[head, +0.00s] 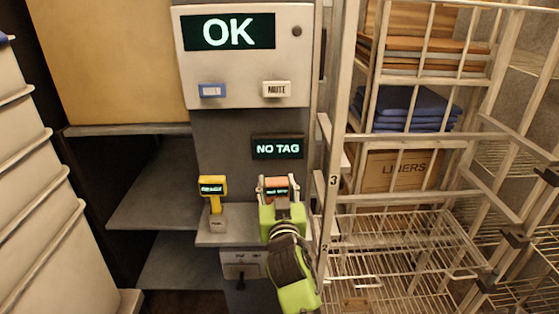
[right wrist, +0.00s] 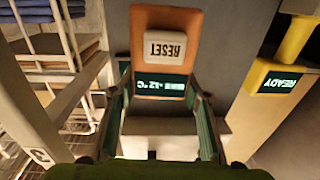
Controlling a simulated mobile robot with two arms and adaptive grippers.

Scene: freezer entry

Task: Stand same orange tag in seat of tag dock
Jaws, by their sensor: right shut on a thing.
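The orange tag (head: 277,182) is in front of the grey panel, below the "NO TAG" display (head: 277,147). My right gripper (head: 279,190) is shut on it, with a finger on each side. In the right wrist view the orange tag (right wrist: 165,25) has a white RESET button and a small lit temperature screen, its lettering upside down. A pale block (right wrist: 160,138) lies under the tag's lower end there; I cannot tell whether this is the dock's seat or whether the tag rests on it. My left gripper is not in view.
A yellow scanner (head: 212,187) reading READY stands on the small ledge (head: 207,239), left of the tag. A wire rack (head: 337,150) with boards, blue cloths and a LINERS box stands close on the right. A panel above shows OK (head: 228,32). Grey shelves (head: 150,205) are at left.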

